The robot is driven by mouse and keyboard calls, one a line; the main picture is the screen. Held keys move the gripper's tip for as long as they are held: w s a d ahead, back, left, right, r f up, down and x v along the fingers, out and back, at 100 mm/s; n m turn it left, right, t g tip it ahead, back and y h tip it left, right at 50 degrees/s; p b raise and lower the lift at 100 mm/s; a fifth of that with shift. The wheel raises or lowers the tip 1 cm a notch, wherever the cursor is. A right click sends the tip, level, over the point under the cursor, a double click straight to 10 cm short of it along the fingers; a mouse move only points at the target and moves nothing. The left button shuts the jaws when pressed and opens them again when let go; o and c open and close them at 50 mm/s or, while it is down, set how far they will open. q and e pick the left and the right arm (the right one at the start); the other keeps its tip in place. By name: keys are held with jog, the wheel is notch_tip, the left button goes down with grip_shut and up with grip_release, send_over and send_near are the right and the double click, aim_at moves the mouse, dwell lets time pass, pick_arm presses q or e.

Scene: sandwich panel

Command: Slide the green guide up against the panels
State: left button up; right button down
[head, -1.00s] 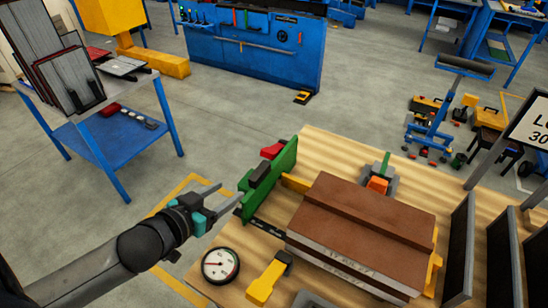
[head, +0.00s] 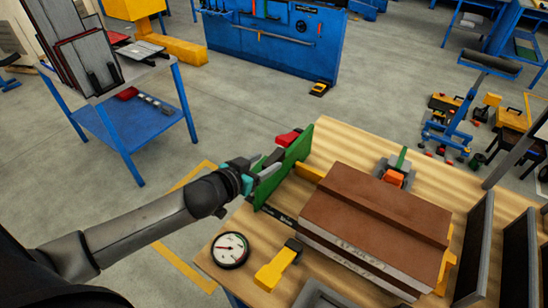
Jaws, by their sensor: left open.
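The green guide (head: 294,165) stands upright at the left edge of the wooden table, with a red part on its far end. The stack of panels (head: 381,213), brown on top with pale layers below, lies to its right. A visible gap of table separates the guide from the panels. My left gripper (head: 272,168) is open at the left face of the guide, by the dark block on that side. Its fingers overlap the guide in the picture; I cannot tell whether they touch it. My right gripper is out of view.
A yellow stop (head: 310,172) sits in the gap between guide and panels. A round gauge (head: 230,249) and a yellow clamp-like part (head: 274,269) lie at the near left. An orange and green device (head: 394,176) stands behind the panels. Dark upright plates (head: 474,250) stand at right.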

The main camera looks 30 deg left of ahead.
aim_at(274, 158)
pick_arm(q)
jog(key=shift+b+x, duration=0.3)
jog(key=shift+x, duration=2.25)
grip_shut()
jog(key=shift+d, duration=0.1)
